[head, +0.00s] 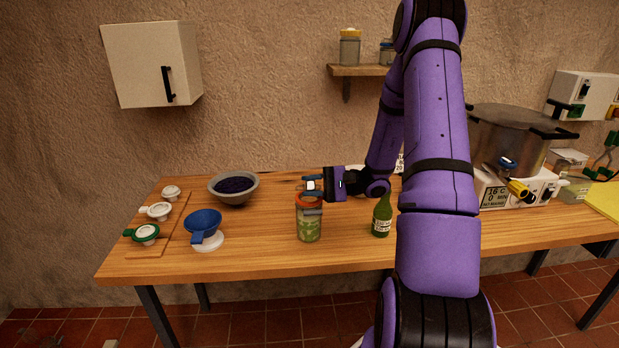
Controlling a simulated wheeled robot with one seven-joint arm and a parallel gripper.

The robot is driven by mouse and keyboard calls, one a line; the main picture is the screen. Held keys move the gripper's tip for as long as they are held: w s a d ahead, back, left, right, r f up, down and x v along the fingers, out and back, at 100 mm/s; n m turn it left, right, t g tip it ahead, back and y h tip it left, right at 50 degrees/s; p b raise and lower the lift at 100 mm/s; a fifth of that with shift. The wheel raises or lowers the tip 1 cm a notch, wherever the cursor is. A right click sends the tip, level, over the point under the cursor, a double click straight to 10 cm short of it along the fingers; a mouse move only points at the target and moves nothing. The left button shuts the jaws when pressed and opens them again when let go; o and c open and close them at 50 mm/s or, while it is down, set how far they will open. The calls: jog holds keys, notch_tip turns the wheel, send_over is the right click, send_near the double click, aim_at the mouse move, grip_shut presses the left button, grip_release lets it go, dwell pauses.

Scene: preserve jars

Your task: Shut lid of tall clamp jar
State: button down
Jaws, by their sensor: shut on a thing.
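The tall clamp jar (309,230) stands upright near the front middle of the table, with green contents, a pale label and an orange ring at its top. My gripper (312,187) is at the jar's top, reaching in from the right, with its fingers close above the orange ring. It is shut on a small part there, which looks like the jar's lid; the fingers hide most of it. A grey-blue piece (312,211) shows just below the ring at the front. I cannot tell the lid's exact angle.
A green bottle (382,218) stands close right of the jar. A large pot (512,135) is right. The table between funnel and jar is clear.

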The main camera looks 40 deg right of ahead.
jog(key=shift+s+a+f+n, duration=0.15)
jog(key=shift+s+f+n, duration=0.1)
jog(key=shift+f+n, duration=0.25)
jog(key=shift+s+a+f, duration=0.15)
jog(key=shift+s+f, duration=0.05)
jog(key=shift+f, duration=0.2)
jog(key=c, duration=0.8)
grip_release()
jog(key=shift+r, duration=0.1)
